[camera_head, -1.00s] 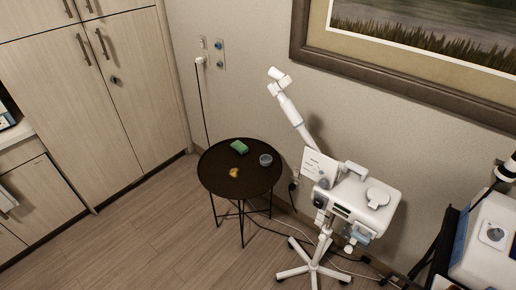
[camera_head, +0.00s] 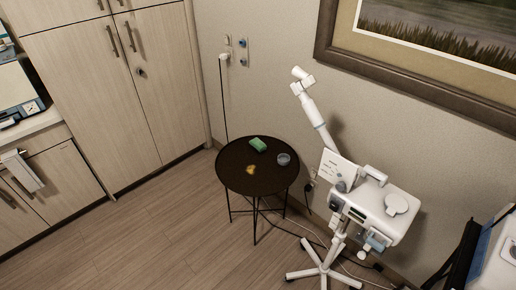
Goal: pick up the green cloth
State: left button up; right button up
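The green cloth (camera_head: 258,144) is a small folded block near the back of a round dark side table (camera_head: 262,184). A yellow blob (camera_head: 250,169) lies in front of it, and a small grey bowl (camera_head: 283,159) stands to its right. The cloth appears apart from both. Neither of my grippers is in the head view.
A white wheeled medical stand (camera_head: 362,209) is close to the table's right, its cables on the floor. Wooden cabinets (camera_head: 120,90) stand at left, with a counter (camera_head: 30,124) beside them. The wood floor (camera_head: 175,235) in front of the table is clear.

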aim_at(256, 143)
jog(key=u, duration=0.95)
jog(key=i, duration=2.6)
jog(key=z, duration=3.05)
